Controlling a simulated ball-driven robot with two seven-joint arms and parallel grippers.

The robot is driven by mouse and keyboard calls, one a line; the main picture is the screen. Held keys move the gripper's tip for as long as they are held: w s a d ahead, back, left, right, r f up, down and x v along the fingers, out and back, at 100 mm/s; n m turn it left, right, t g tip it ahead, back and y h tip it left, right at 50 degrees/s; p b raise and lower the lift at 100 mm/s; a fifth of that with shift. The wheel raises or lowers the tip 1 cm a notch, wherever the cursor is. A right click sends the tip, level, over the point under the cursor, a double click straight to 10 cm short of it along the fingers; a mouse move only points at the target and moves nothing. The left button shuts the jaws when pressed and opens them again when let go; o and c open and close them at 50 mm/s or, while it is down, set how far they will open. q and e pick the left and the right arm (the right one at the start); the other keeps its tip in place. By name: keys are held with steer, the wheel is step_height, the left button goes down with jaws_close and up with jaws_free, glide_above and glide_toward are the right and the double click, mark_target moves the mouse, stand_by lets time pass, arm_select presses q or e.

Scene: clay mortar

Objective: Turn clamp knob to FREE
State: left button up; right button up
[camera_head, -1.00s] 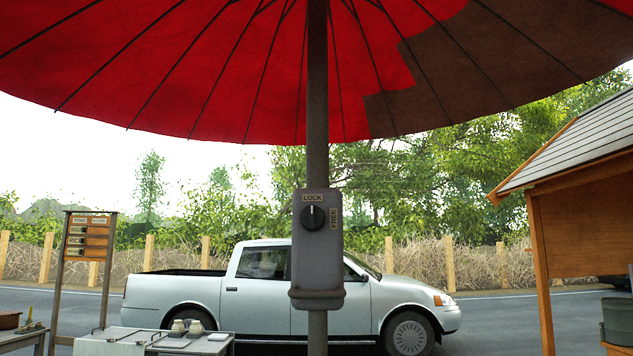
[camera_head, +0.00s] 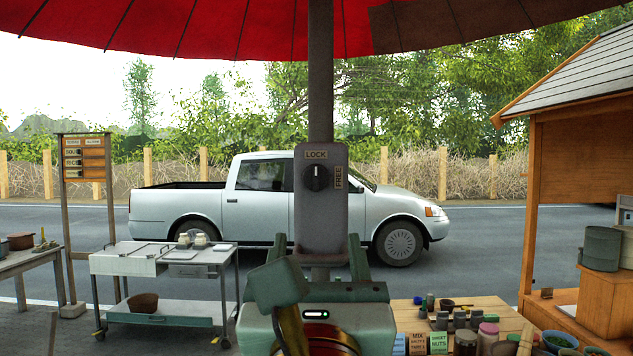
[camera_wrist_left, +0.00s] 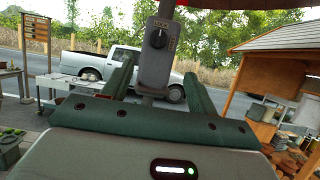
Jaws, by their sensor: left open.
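The black clamp knob (camera_head: 316,177) sits on a grey clamp box (camera_head: 321,215) fixed to the umbrella pole (camera_head: 320,70). Its white mark points up toward the LOCK label (camera_head: 316,155). The FREE label (camera_head: 338,178) is on the right side of the knob. My left gripper (camera_head: 318,250) is open and empty, below the knob in the head view, with a finger to each side of the box's lower end. In the left wrist view the knob (camera_wrist_left: 158,38) shows above and between the open fingers (camera_wrist_left: 160,85). My right gripper is not seen.
A metal cart (camera_head: 165,262) stands at the left and a wooden table (camera_head: 465,312) with jars and small boxes at the lower right. A wooden stall (camera_head: 580,180) stands at the right. A pickup truck (camera_head: 250,200) is parked behind the pole.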

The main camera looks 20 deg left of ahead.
mark_target(316, 178)
arm_select(q)
steer(key=p+x, duration=0.3)
steer(key=x, duration=1.2)
steer(key=shift+a+r, duration=0.1)
steer(key=shift+r, duration=0.05)
steer(key=shift+w+a, duration=0.1)
steer(key=shift+w, duration=0.2)
steer(key=c, duration=1)
